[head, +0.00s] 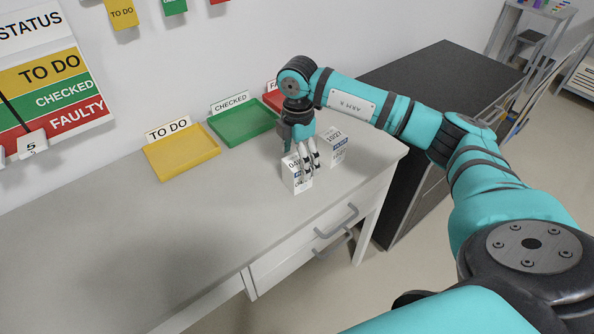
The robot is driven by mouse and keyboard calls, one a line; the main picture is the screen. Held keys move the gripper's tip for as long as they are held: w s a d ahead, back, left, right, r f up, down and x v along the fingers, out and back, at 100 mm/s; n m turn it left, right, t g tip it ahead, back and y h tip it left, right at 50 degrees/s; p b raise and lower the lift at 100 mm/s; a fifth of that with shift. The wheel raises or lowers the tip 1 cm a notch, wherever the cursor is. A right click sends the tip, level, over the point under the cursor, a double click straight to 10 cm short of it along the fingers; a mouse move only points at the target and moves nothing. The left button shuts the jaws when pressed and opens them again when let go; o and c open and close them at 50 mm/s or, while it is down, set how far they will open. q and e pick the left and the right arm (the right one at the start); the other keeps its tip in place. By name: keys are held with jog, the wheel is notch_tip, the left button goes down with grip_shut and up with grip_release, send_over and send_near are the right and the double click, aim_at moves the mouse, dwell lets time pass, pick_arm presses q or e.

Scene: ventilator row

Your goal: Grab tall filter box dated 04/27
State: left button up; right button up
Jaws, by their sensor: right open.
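A white filter box (290,174) stands upright near the right end of the grey table; its label starts with "04", and the rest of the date is hidden behind my fingers. A second white box (336,146), labelled 10/27, stands just behind it to the right. My right gripper (310,168) points down with its fingers open at the right side of the "04" box, overlapping it in the picture. I cannot tell whether the fingers touch it or straddle it. My left gripper is not in view.
Yellow TO DO (182,152), green CHECKED (243,123) and red (272,100) trays line the wall side of the table (150,240). A dark cabinet (440,75) stands beyond the table's right end. The left and front of the tabletop are clear.

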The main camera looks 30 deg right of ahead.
notch_tip(320, 180, down, 2)
notch_tip(320, 180, down, 4)
jog(key=shift+a+r+p, duration=0.1)
jog(key=shift+r+p, duration=0.15)
jog(key=shift+p, duration=0.35)
jog(key=shift+f, duration=0.3)
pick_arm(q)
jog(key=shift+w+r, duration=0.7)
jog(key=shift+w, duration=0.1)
pick_arm(e)
jog(key=c, duration=1.3)
